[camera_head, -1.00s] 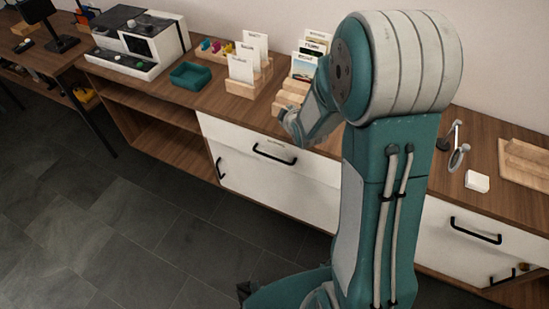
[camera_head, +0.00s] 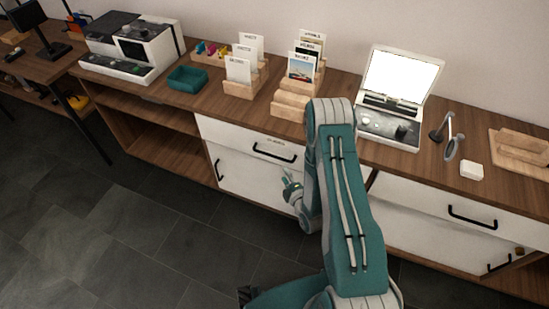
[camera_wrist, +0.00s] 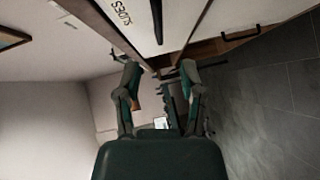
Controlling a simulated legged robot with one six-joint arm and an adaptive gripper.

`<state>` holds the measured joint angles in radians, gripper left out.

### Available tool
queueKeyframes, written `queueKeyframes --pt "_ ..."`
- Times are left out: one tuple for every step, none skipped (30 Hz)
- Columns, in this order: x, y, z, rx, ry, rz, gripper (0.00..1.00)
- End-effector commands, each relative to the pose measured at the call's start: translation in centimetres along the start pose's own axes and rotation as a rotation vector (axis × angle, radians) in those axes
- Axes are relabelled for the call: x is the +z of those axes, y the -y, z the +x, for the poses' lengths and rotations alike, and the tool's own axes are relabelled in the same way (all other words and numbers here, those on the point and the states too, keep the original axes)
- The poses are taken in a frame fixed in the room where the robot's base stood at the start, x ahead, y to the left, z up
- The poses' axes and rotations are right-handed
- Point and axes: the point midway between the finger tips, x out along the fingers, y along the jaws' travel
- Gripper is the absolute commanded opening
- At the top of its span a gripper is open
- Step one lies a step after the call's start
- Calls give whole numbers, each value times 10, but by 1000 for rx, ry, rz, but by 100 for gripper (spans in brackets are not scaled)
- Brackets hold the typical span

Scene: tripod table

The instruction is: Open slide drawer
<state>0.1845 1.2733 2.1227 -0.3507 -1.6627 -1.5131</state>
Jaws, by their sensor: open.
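The white slide drawer (camera_head: 232,136) is shut, flush under the counter, with a small label above its black bar handle (camera_head: 274,154). In the wrist view the upside-down label on the drawer front (camera_wrist: 115,18) shows, and the dark handle (camera_wrist: 157,22) runs toward me between the finger directions. My gripper (camera_head: 289,181) is in front of the cabinet, below and slightly right of the handle. In the wrist view my gripper (camera_wrist: 160,72) has its fingers spread, with nothing held between them. The handle appears beyond the fingertips; contact cannot be seen.
A white door (camera_head: 248,182) with a black side handle lies below the drawer. Another drawer (camera_head: 430,209) is to the right. The wooden counter (camera_head: 210,100) carries card holders, a teal tray (camera_head: 188,79) and a lit device (camera_head: 390,120). The grey floor in front is clear.

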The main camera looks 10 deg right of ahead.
Motion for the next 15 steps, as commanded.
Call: queueKeyframes --pt "0 0 1 5 0 -2 51" --pt "0 0 3 6 -1 -3 51" --pt "0 0 6 6 -2 -3 51" --pt "0 0 10 6 -2 -3 51" --pt "0 0 14 6 -2 -3 51" --pt "0 0 20 7 -2 -3 51" --pt "0 0 26 6 -1 -4 51" --pt "-1 -1 31 8 -2 -4 51" --pt "-1 0 39 6 -3 -4 51" --pt "-1 0 45 7 -3 -3 51" --pt "-1 0 50 5 -2 -3 51" --pt "-1 0 58 6 -1 -3 51" --pt "0 0 63 5 -1 -3 51" --pt "-1 0 69 6 -2 -3 51" --pt "-1 0 76 5 -2 -3 51"
